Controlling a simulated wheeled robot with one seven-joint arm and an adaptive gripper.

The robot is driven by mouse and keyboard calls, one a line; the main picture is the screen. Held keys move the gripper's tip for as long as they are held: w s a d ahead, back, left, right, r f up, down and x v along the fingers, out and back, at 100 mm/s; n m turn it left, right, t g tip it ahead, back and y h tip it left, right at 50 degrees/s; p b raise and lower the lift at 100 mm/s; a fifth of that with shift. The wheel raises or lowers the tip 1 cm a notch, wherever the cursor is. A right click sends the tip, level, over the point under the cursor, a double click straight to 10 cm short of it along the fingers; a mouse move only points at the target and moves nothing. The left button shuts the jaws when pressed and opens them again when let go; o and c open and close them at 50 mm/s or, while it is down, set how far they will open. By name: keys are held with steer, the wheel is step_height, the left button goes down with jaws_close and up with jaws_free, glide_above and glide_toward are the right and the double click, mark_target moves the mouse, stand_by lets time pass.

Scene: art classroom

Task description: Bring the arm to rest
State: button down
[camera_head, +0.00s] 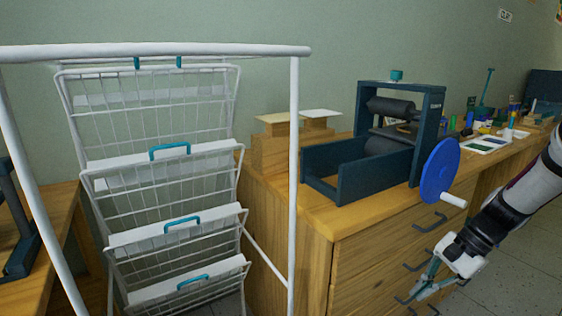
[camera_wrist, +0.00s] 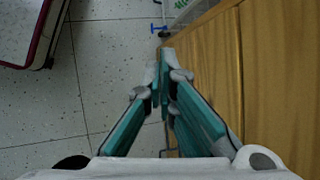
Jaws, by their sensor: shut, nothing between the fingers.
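My gripper (camera_head: 422,292) is at the lower right of the head view, beside the drawer fronts of the wooden cabinet (camera_head: 312,241). My arm reaches down to it from the right edge. In the wrist view my gripper (camera_wrist: 163,75) points down past the cabinet's wooden side (camera_wrist: 215,70) toward the speckled floor (camera_wrist: 105,75). Its teal fingers are shut with nothing between them.
A dark press (camera_head: 348,183) with a blue wheel (camera_head: 439,170) stands on the cabinet, its handle near my arm. A white wire drying rack (camera_head: 293,150) stands at left. Paints and tools crowd the counter's far end. Floor (camera_head: 510,265) shows at lower right.

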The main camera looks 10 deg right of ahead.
steer(key=s+a+r+n+g+h, duration=0.2)
steer(key=s+a+r+n+h, duration=0.2)
steer(key=s+a+r+n, duration=0.55)
steer(key=s+a+r+n+t+h, duration=0.1)
steer(key=s+a+r+n, duration=0.15)
steer(key=s+a, duration=0.45)
steer(key=s+a+r+n+h, duration=0.1)
steer(key=s+a+r+n, duration=0.15)
steer(key=s, duration=0.75)
step_height(320, 180, up, 31)
steer(key=t+p, duration=0.4)
steer(key=p, duration=2.5)
steer(key=shift+s+d+r, duration=0.2)
steer(key=shift+d, duration=0.25)
steer(key=shift+m, duration=0.25)
